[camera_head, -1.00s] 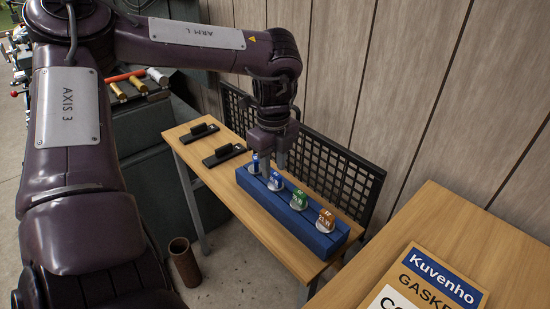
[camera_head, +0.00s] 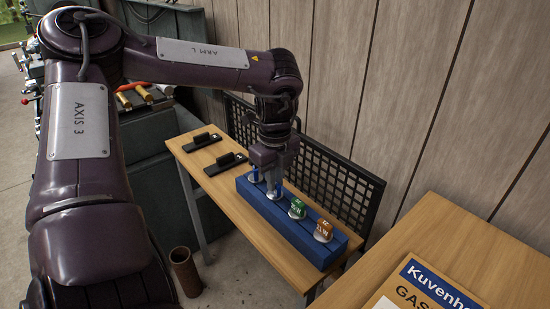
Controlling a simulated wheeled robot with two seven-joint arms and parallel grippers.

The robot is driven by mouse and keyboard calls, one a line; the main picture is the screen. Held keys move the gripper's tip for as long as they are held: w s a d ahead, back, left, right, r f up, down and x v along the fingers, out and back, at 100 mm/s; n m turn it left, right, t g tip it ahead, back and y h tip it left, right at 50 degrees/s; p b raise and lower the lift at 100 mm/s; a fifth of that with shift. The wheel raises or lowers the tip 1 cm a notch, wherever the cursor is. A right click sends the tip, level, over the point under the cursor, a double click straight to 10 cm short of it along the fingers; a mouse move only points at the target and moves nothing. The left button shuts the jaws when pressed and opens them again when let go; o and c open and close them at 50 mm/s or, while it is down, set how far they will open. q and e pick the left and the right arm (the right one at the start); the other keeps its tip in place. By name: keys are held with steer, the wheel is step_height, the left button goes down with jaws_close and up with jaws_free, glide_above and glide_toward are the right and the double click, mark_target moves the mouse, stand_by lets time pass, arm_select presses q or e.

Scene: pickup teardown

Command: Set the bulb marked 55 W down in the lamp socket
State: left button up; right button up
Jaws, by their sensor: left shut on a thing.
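A blue rack (camera_head: 325,257) on the narrow wooden table holds a row of bulbs with coloured labels. An orange bulb (camera_head: 323,230) is nearest, then a green bulb (camera_head: 297,208), then a blue bulb (camera_head: 274,190) with a second blue one (camera_head: 253,174) at the far end. The wattage marks are too small to read. My left gripper (camera_head: 273,181) points down at the rack and is shut on the nearer blue bulb, still at its rack place. Its fingers partly hide the bulb. I cannot make out a lamp socket for certain. My right gripper is out of view.
Two black fixtures (camera_head: 225,163) (camera_head: 202,141) lie on the table's far part. A black mesh panel (camera_head: 345,190) stands behind the rack, near the panelled wall. A Kuvenho box (camera_head: 430,290) lies on the wooden bench at right. A brown tube (camera_head: 185,272) stands on the floor.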

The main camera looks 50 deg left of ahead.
arm_select(q)
jaws_close()
